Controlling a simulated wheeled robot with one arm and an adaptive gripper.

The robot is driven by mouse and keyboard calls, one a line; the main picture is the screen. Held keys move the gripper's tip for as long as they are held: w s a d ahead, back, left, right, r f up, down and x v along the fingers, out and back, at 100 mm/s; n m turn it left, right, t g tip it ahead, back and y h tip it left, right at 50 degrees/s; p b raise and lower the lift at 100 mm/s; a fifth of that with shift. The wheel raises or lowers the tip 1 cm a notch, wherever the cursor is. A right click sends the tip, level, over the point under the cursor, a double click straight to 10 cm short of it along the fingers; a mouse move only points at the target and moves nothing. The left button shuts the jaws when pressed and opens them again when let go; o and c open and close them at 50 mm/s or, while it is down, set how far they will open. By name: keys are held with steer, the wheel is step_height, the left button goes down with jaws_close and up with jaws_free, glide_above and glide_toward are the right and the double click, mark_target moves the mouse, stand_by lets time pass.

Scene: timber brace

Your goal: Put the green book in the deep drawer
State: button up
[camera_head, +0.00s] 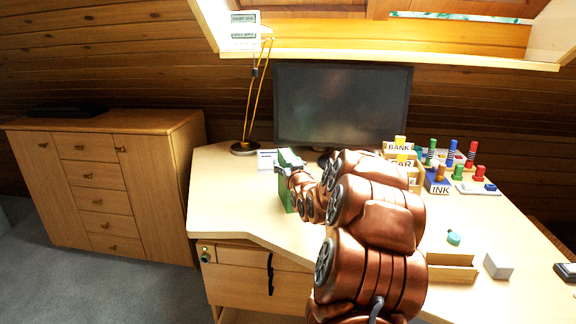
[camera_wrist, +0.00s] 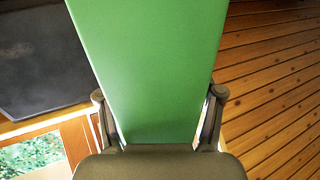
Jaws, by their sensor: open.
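The green book (camera_head: 285,183) stands upright on the desk (camera_head: 228,205), left of the monitor, partly hidden by my arm. My gripper (camera_head: 293,170) is at the book's upper part. In the wrist view the green book (camera_wrist: 150,60) fills the space between the two fingers, one on each side. The fingers are open, with thin gaps showing beside the book near the palm. The desk's drawer front shows a shallow upper drawer (camera_head: 232,258) and a deeper lower drawer (camera_head: 240,288), both with dark handles. Both look shut.
A monitor (camera_head: 342,100) and a lamp (camera_head: 245,148) stand behind the book. Labelled boxes (camera_head: 438,184) and coloured pegs (camera_head: 451,150) are at the right back. A small open wooden tray (camera_head: 452,270) and a grey block (camera_head: 498,265) lie at front right. The desk's left part is mostly clear.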

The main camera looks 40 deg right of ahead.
steer(key=v, duration=1.2)
